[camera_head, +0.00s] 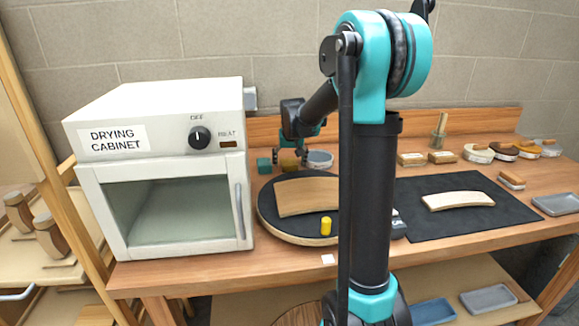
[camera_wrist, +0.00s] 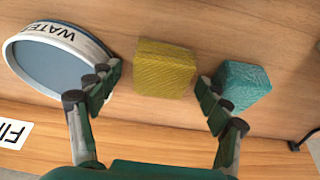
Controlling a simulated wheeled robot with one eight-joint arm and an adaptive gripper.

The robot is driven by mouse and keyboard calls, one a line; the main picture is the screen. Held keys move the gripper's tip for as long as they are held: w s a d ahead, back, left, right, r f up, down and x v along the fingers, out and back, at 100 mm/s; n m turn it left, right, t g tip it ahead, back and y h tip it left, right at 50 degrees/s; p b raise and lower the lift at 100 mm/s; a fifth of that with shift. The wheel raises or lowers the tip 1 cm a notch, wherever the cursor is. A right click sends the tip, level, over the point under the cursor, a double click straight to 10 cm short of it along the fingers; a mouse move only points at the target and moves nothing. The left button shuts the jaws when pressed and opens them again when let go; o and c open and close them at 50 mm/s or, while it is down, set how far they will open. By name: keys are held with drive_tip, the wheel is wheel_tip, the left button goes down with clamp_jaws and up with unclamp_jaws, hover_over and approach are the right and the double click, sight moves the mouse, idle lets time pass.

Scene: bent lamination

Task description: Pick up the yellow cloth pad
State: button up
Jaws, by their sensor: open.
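The yellow cloth pad (camera_wrist: 164,69) is a mustard-yellow textured block on the wooden bench. In the wrist view it sits at the upper middle, just ahead of and between the fingers. My gripper (camera_wrist: 157,93) is open and empty, with one finger on each side. In the head view the pad (camera_head: 289,161) shows small and partly covered below my gripper (camera_head: 291,156), behind the round dark board.
A teal pad (camera_wrist: 243,84) lies close by the right finger, and a white-rimmed water dish (camera_wrist: 100,45) lies by the left finger. The drying cabinet (camera_head: 160,175) stands left; the round board (camera_head: 270,225) holds a curved wooden piece (camera_head: 305,197).

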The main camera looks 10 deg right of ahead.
sight(290, 162)
drive_tip(key=shift+c, duration=0.3)
drive_tip(key=c, duration=1)
drive_tip(key=shift+r, duration=0.15)
wheel_tip(290, 162, up, 20)
drive_tip(key=shift+f, duration=0.15)
drive_tip(key=o, duration=0.4)
drive_tip(key=shift+c, duration=0.2)
drive_tip(key=c, duration=0.4)
